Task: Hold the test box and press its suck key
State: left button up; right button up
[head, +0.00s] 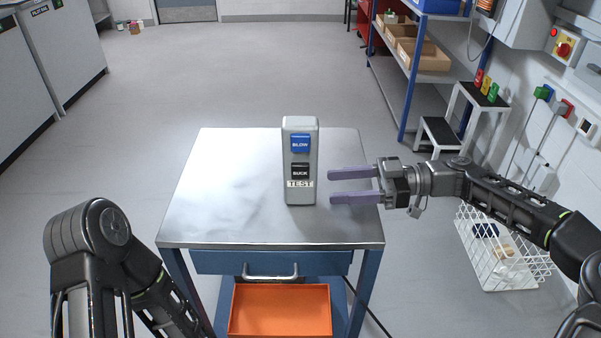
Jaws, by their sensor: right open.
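The grey test box (300,193) stands upright on the metal table top. Its front has a blue key marked BLOW (300,144), a black key marked SUCK (300,171) below it, and a white TEST label under that. My right gripper (331,187) is open and empty, just right of the box's lower half. Its two purple fingers point left towards the box, and a small gap seems to separate them from it. My left arm (105,240) shows at the lower left, but its gripper is outside the picture.
The steel table (215,205) is bare around the box. An orange tray (280,310) sits below its drawer. A white wire basket (490,255) stands on the floor at right, near a step stool (470,115) and blue shelving (412,85). Open floor lies behind and left.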

aim_at(306, 189)
jog(key=a, duration=0.2)
jog(key=a+b, duration=0.1)
jog(key=a, duration=0.1)
jog(key=a+f, duration=0.1)
jog(key=a, duration=0.1)
pick_arm(q)
jog(key=shift+w+a+f+b, duration=0.15)
jog(key=shift+f+b, duration=0.1)
jog(key=shift+f, duration=0.25)
jog(key=shift+w+a+f+b, duration=0.1)
jog(key=shift+f+b, duration=0.1)
jog(key=shift+f, duration=0.25)
pick_arm(e)
jog(key=shift+a+r, duration=0.1)
jog(key=shift+a, duration=0.65)
jog(key=shift+c, duration=0.5)
grip_shut()
pick_arm(q)
jog(key=shift+c, duration=0.6)
grip_shut()
dwell(0.7)
